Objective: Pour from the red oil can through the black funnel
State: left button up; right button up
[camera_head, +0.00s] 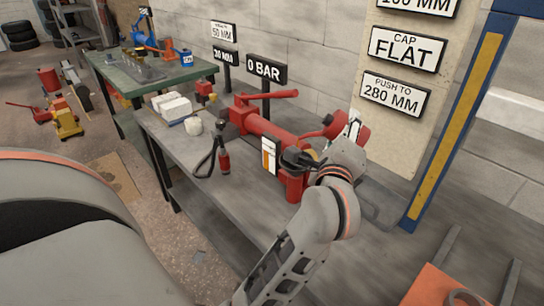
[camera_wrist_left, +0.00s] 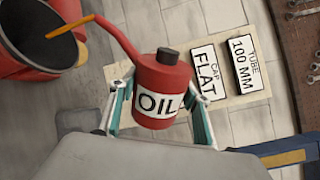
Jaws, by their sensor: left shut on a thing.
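The red oil can (camera_wrist_left: 162,80), with a white OIL label and dark cap, is between the two fingers of my left gripper (camera_wrist_left: 160,90), which is shut on it. In the head view the can (camera_head: 363,135) is partly hidden by my left gripper (camera_head: 353,128). Its red spout reaches over the black funnel (camera_wrist_left: 38,35). An orange stream runs from the spout tip into the funnel's mouth. In the head view the funnel (camera_head: 298,158) sits on the red machine (camera_head: 262,128) on the bench. My right gripper is not in view.
A blue and yellow post (camera_head: 455,115) stands right of my left gripper. The bench front is mostly clear.

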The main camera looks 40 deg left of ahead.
pick_arm(q)
jog(key=shift+r, duration=0.15)
dwell(0.6)
dwell(0.7)
jog(key=shift+d+f+m, duration=0.1)
jog(key=shift+f+m, duration=0.3)
jog(key=shift+f, duration=0.1)
jog(key=shift+w+d+f+m, duration=0.1)
jog(key=shift+f+m, duration=0.15)
jog(key=shift+m, duration=0.15)
jog(key=shift+d+f+m, duration=0.1)
jog(key=shift+f+m, duration=0.3)
